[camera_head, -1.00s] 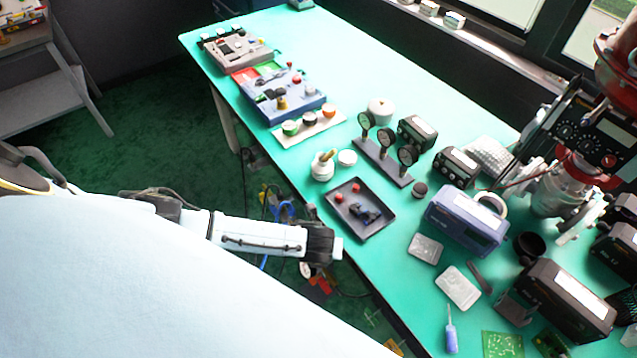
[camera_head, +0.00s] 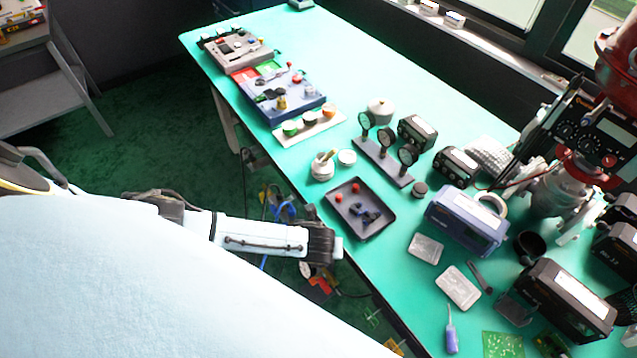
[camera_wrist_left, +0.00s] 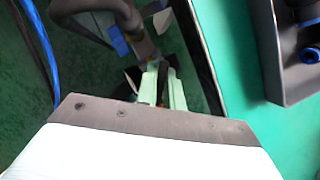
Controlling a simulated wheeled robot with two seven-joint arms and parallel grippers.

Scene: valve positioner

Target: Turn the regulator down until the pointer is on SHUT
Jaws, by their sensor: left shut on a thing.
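My left arm reaches in from the left in the head view, its dark wrist (camera_head: 319,243) beside the table's near edge. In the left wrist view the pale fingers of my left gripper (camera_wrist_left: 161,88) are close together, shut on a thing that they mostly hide. It appears to be the regulator's knob. A grey-brown pipe-like part (camera_wrist_left: 140,42) lies just beyond the fingers. In the head view a small round white dial (camera_head: 306,269) shows below the wrist, with red parts (camera_head: 320,289) by it. The pointer and the SHUT mark cannot be read. My right gripper is not in view.
The green table (camera_head: 395,270) runs along the right of the wrist. A dark tray (camera_head: 375,232) with red knobs and a dark fitting lies near its edge. Blue hoses (camera_head: 286,210) hang beside the table. A red valve actuator (camera_head: 615,65) stands at the right.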

